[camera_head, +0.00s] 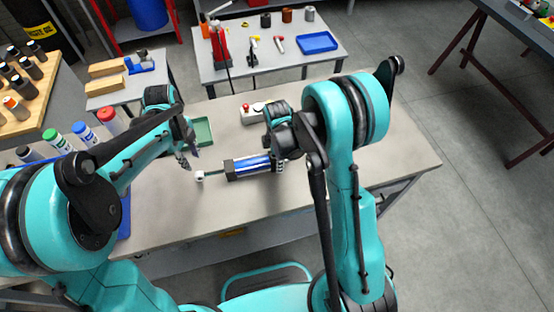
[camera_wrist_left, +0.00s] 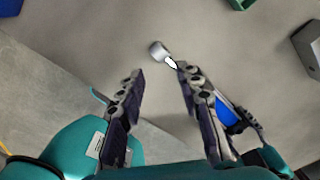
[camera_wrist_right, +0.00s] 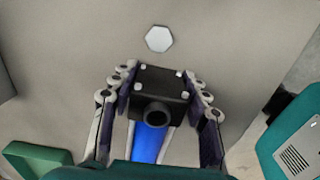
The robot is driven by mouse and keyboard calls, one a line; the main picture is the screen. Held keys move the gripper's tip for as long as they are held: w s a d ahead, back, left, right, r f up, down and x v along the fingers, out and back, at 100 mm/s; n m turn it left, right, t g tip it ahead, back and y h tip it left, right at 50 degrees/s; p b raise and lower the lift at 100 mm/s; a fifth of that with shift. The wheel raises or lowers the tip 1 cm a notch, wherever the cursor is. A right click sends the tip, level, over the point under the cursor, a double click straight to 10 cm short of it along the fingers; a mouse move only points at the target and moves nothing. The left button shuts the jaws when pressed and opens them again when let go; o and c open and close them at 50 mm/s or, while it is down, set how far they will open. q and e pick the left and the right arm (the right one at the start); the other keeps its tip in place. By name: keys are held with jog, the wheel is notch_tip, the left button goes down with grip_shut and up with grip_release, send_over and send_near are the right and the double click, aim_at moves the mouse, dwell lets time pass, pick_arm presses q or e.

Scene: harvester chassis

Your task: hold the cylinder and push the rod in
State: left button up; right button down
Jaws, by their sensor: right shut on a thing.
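The cylinder (camera_head: 250,165) has a blue body and dark end blocks and lies lengthwise across the bench. Its thin rod (camera_head: 213,175) sticks out to the left, with a white end (camera_head: 199,176). My right gripper (camera_wrist_right: 158,75) is shut around the dark end block (camera_wrist_right: 165,80); the blue body (camera_wrist_right: 150,143) runs below it in the right wrist view. My left gripper (camera_head: 188,163) is open and empty, close to the rod's white end. In the left wrist view, the white end (camera_wrist_left: 158,51) shows just beyond the fingertips, and the blue body shows behind the right finger.
A green tray (camera_head: 203,131) and a control box with a red button (camera_head: 247,108) stand behind the cylinder. A white hexagonal piece (camera_wrist_right: 159,38) shows beyond the held end block. The bench (camera_head: 395,165) is clear at the right. Marker-like bottles (camera_head: 82,131) stand at the left.

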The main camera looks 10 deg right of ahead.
aim_at(199, 173)
pick_arm(q)
jog(key=shift+o, duration=0.4)
notch_tip(199, 173, down, 3)
jog(key=n, duration=0.6)
jog(key=shift+d+r, duration=0.15)
jog(key=shift+r, duration=0.05)
jog(key=shift+f+n, duration=0.3)
jog(key=shift+n, duration=0.1)
notch_tip(199, 173, down, 7)
jog(key=shift+r, duration=0.1)
grip_shut()
